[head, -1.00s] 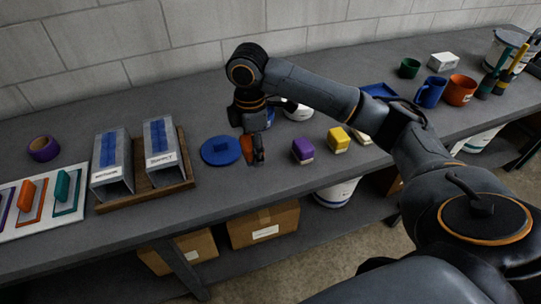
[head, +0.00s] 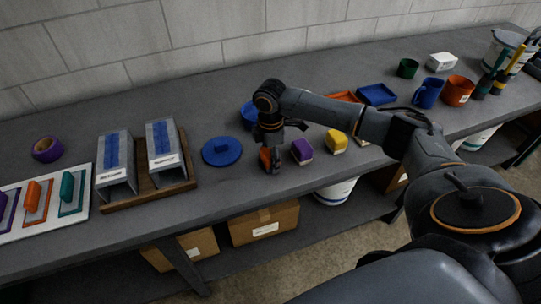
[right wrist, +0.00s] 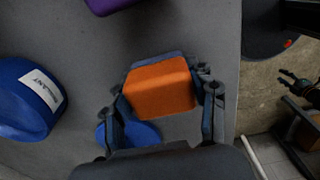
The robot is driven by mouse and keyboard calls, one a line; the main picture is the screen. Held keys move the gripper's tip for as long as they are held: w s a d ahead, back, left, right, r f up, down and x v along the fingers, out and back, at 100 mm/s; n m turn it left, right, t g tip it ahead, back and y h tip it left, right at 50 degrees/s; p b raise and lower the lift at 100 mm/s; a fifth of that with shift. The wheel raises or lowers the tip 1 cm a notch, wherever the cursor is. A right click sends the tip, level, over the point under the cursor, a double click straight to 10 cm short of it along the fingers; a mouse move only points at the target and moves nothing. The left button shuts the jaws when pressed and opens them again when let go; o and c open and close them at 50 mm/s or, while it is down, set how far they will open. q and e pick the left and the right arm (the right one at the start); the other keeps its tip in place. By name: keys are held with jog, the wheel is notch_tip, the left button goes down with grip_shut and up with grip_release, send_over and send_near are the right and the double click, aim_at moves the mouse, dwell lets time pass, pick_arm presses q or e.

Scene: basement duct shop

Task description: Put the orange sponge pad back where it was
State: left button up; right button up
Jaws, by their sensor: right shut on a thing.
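The orange sponge pad (head: 265,158) is between the fingers of my right gripper (head: 270,166), near the front edge of the grey workbench. In the right wrist view the pad (right wrist: 160,88) shows as an orange block with a grey-blue edge, and both fingers (right wrist: 165,105) are shut against its sides. I cannot tell whether the pad touches the bench. A purple sponge pad (head: 302,151) stands just right of it, and a yellow sponge pad (head: 336,141) stands farther right.
A blue round lid (head: 221,151) lies left of the gripper, and a blue tub (head: 249,112) stands behind it. Farther left are metal channels on a wooden tray (head: 148,193). An orange tray (head: 345,96) and a blue tray (head: 377,94) lie behind my arm.

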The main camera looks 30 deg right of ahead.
jog(key=o, duration=1.1)
jog(key=shift+f, duration=0.1)
notch_tip(320, 180, up, 12)
jog(key=shift+r+b, duration=0.2)
jog(key=shift+b, duration=0.8)
